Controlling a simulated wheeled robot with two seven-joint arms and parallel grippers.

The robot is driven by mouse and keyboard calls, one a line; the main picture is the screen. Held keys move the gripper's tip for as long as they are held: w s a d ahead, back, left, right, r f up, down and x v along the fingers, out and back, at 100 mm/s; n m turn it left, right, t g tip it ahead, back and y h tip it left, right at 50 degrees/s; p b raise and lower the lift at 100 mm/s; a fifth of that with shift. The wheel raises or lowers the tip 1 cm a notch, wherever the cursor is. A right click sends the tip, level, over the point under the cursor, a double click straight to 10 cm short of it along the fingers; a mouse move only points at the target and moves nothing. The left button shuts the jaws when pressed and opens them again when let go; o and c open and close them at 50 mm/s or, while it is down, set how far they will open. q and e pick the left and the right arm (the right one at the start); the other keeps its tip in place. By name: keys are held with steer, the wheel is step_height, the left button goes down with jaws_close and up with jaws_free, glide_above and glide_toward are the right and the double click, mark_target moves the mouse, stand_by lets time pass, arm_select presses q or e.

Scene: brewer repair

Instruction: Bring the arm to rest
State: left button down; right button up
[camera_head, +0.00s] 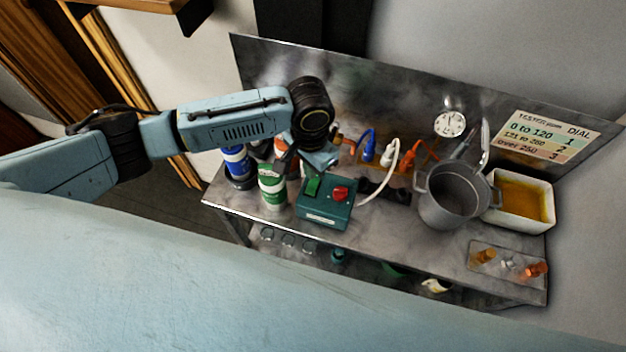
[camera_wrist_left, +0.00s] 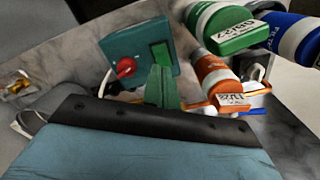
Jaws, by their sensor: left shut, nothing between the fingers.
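My left arm (camera_head: 230,118) reaches in from the left over the metal bench. Its gripper (camera_head: 318,160) points down above the back of a teal box (camera_head: 325,212) with a green switch and a red knob. In the left wrist view the fingers (camera_wrist_left: 162,84) are together with nothing between them, and the teal box (camera_wrist_left: 132,45) lies just beyond them. I cannot tell whether they touch anything. My right gripper is in neither view.
Bottles with green (camera_head: 272,190), blue (camera_head: 237,165) and orange labels stand close beside the gripper. Coloured cables (camera_head: 392,155), a grey pot (camera_head: 452,195) and a white tray (camera_head: 512,222) with yellow contents are to the right. A back panel (camera_head: 400,85) rises behind the bench.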

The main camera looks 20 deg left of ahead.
arm_select(q)
steer(key=s+d+r+t+h, duration=0.1)
steer(key=s+d+t+h, duration=0.1)
steer(key=s+d+h, duration=0.5)
steer(key=s+a+r+n+t+y, duration=0.1)
steer(key=s+a+n+y, duration=0.1)
steer(key=s+a+y, duration=0.5)
steer(key=s+a+n+t, duration=0.1)
steer(key=s+a+n, duration=0.2)
steer(key=s+a, duration=0.55)
step_height(320, 180, down, 33)
steer(key=w+a+g+b, duration=0.2)
steer(key=b, duration=0.7)
steer(key=s+a+f+b, duration=0.1)
steer(key=s+f+b, duration=0.3)
steer(key=s+f, duration=0.4)
steer(key=s+a+f+m+g+b, duration=0.1)
steer(key=s+f+b, duration=0.4)
steer(key=s+f, duration=0.4)
step_height(320, 180, down, 7)
steer(key=shift+a+f, duration=0.2)
steer(key=shift+a, duration=0.15)
